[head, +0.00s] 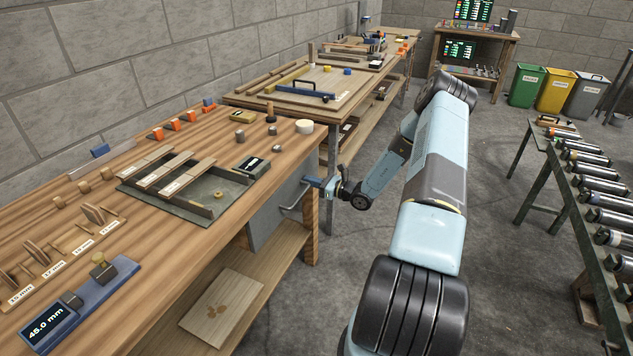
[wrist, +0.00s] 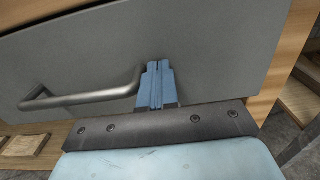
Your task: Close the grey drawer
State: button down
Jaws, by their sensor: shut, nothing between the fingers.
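The grey drawer (head: 268,222) is set under the edge of the wooden workbench (head: 150,235) in the head view. Its flat grey front (wrist: 215,60) fills much of the wrist view. A metal bar handle (wrist: 85,98) sticks out from the front, left of my fingers; it also shows in the head view (head: 294,199). My gripper (head: 314,182) is shut and empty, its blue fingertips (wrist: 158,66) pointing at the front beside the handle's right end. I cannot tell whether the fingertips touch the front, nor how far out the drawer stands.
A wooden bench leg (head: 312,225) stands right of the drawer. A lower shelf (head: 275,262) with a wooden board (head: 222,308) lies below. Veneer strips, a dark tray (head: 205,210) and gauges cover the bench top.

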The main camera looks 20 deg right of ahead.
jog(key=v, duration=1.4)
jog(key=s+a+r+n+g+h, duration=0.1)
jog(key=s+a+r+n+g, duration=0.35)
jog(key=r, duration=0.45)
jog(key=s+a+r+n+g+h, duration=0.1)
jog(key=s+a+r+n+g, duration=0.1)
jog(key=a+r+n+g, duration=0.35)
jog(key=s+a+r+n+g, duration=0.25)
jog(key=a+r+n, duration=0.45)
jog(key=r, duration=0.4)
jog(key=s+a+r+n+t+h, duration=0.2)
jog(key=s+r+n+h, duration=0.3)
jog(key=s+r, duration=0.4)
jog(key=s+a+r+n+t+h, duration=0.2)
jog(key=s+r+n+h, duration=0.3)
jog(key=s+r, duration=0.4)
jog(key=shift+s+r+t, duration=0.35)
jog(key=shift+s, duration=3.2)
